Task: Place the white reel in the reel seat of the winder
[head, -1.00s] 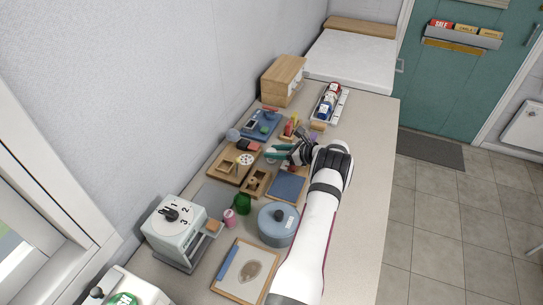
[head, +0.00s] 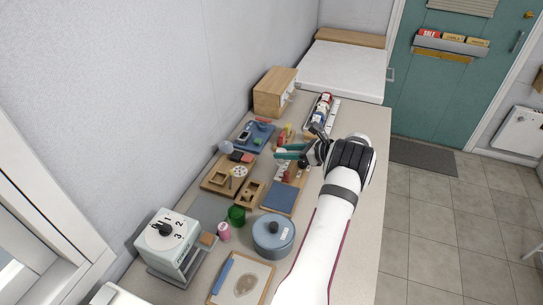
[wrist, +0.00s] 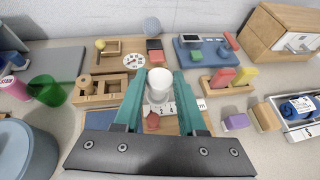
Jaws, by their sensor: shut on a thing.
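The white reel (wrist: 158,84) is held between the two teal fingers of my gripper (wrist: 158,78), near their tips. In the head view my gripper (head: 284,152) is over the middle of the bench; the reel is hard to make out there. A wooden board (wrist: 88,58) with a recess, a yellow knob (wrist: 100,44) and a white disc with holes (wrist: 134,61) lies beyond and left of the reel. It also shows in the head view (head: 216,188). It may be the winder, but I cannot tell for certain. The reel is apart from it.
A wooden block with wells (wrist: 85,88) and a green cup (wrist: 46,90) stand left. A blue tray (wrist: 205,55), a rack with red and yellow pieces (wrist: 228,82) and a wooden cabinet (wrist: 268,40) stand right and beyond. A lidded blue-grey pot (head: 273,236) stands nearer.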

